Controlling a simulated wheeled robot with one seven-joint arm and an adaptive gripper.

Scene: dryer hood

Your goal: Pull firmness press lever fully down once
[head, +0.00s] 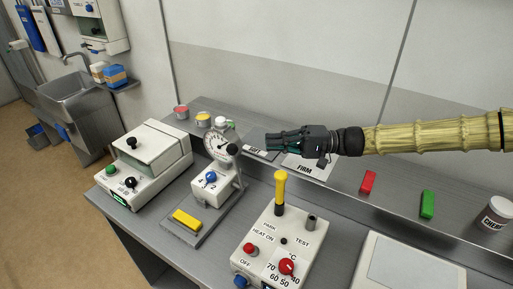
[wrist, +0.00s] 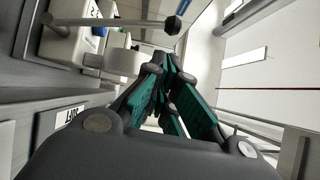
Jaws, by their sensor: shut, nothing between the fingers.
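The firmness press (head: 215,182) stands on the bench left of centre in the head view. It has a round dial gauge (head: 217,145) and a blue knob on its front. Its lever ends in a black ball knob (head: 233,149) at the right of the dial. In the wrist view the lever is a grey rod (wrist: 110,22) with the black knob at its right end. My gripper (head: 272,142) points left, to the right of the lever knob and apart from it. Its teal-padded fingers (wrist: 165,62) are shut and empty.
A yellow block (head: 187,219) lies on the press base. A control box (head: 280,250) with an upright yellow handle (head: 280,190) stands in front. A white lidded machine (head: 147,165) stands left. SOFT and FIRM trays (head: 306,171) lie below my gripper; red and green blocks lie right.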

